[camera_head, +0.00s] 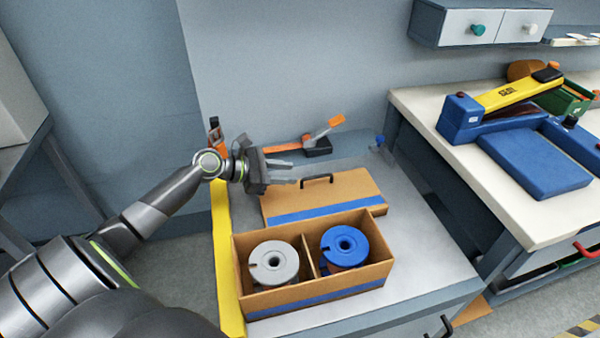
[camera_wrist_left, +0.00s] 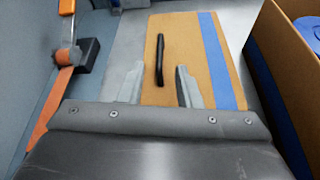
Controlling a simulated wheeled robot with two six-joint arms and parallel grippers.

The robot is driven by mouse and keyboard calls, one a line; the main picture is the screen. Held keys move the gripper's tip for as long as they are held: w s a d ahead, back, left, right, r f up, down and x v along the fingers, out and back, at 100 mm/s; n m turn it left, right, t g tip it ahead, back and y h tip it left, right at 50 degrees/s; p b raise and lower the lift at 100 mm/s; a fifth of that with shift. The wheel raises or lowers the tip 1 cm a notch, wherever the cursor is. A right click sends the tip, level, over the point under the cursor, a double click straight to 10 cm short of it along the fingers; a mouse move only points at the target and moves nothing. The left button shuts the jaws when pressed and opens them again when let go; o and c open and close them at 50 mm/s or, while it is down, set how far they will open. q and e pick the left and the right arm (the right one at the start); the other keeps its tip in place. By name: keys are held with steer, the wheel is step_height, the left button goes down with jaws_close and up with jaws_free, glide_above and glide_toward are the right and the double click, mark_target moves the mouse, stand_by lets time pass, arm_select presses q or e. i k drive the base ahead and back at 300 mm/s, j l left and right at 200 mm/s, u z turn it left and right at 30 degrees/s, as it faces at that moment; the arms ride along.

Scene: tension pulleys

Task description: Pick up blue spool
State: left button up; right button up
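The blue spool (camera_head: 344,246) sits in the right compartment of an open cardboard box (camera_head: 316,298) on the grey worktop. Its edge also shows at the right of the left wrist view (camera_wrist_left: 311,32). A grey-white spool (camera_head: 273,263) sits in the left compartment. The box lid (camera_head: 345,187), with a black handle and a blue stripe, lies behind the box. My left gripper (camera_head: 291,174) is open and empty, above the lid's left end and behind the box. Its two fingers (camera_wrist_left: 158,88) are spread apart in the wrist view. My right gripper is not in view.
An orange-handled tool (camera_head: 316,146) lies at the back of the worktop. A yellow strip (camera_head: 226,262) runs along the worktop's left edge. On the right, a white bench (camera_head: 440,108) holds a blue and yellow device (camera_head: 505,95).

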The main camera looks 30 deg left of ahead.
mark_target(348, 248)
steer(key=k+j, duration=0.8)
steer(key=j, duration=0.1)
